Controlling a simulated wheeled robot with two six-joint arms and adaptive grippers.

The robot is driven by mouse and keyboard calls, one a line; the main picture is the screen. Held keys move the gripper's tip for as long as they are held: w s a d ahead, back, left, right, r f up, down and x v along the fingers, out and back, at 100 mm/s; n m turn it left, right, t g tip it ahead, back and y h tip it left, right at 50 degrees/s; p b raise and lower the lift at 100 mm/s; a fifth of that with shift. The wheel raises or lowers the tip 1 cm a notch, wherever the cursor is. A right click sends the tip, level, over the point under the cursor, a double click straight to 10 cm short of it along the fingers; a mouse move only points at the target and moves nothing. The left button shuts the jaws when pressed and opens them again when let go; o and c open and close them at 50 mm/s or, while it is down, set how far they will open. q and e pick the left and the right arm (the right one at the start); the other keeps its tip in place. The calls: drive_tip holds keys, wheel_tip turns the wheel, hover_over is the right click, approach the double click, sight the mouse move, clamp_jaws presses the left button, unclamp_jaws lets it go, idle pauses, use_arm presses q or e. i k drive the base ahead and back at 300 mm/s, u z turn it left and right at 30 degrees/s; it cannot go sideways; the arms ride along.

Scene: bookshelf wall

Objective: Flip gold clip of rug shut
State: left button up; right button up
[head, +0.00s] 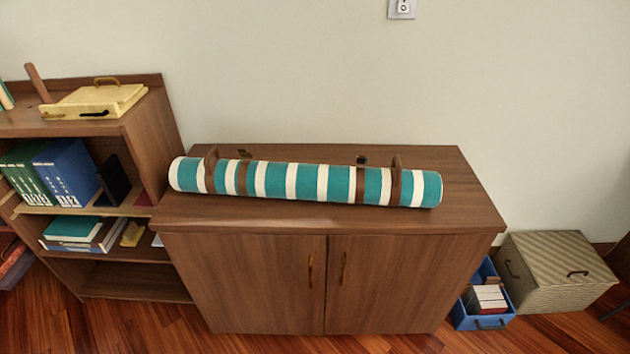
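A rolled rug (308,182) with teal and white stripes lies lengthwise on top of the brown cabinet (330,220). Small dark pieces show behind the roll at the left (245,153) and at the right (361,160). They are too small to tell whether either is a gold clip, or open or shut. Neither gripper is in view.
An open shelf (150,130) with books and a yellow case (95,101) stands at the left. A blue bin (484,322) and a striped box (555,270) sit on the floor at the right. The cabinet top is clear around the rug.

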sight(244, 154)
drive_tip(key=z, duration=0.5)
drive_tip(key=k, duration=0.6)
drive_tip(key=z, duration=0.8)
drive_tip(key=i, duration=1.5)
drive_tip(key=u, duration=1.25)
drive_tip(key=i, duration=0.7)
drive_tip(key=u, duration=0.7)
